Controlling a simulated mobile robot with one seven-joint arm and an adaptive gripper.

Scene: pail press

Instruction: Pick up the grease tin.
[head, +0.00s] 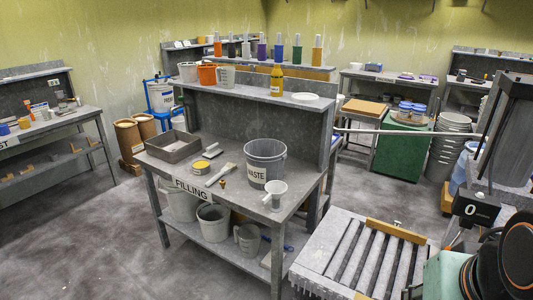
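A small round tin, yellow with a pale top (201,167), stands on the grey bench marked FILLING (190,190). I take it to be the grease tin, but its label is too small to read. My gripper is not in view.
On the same bench are a grey tray (173,147), a brush (221,174), a grey WASTE pail (266,162) and a white measuring jug (275,193). A raised shelf backs the bench. A roller table (358,258) stands at front right; grey floor is open at front left.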

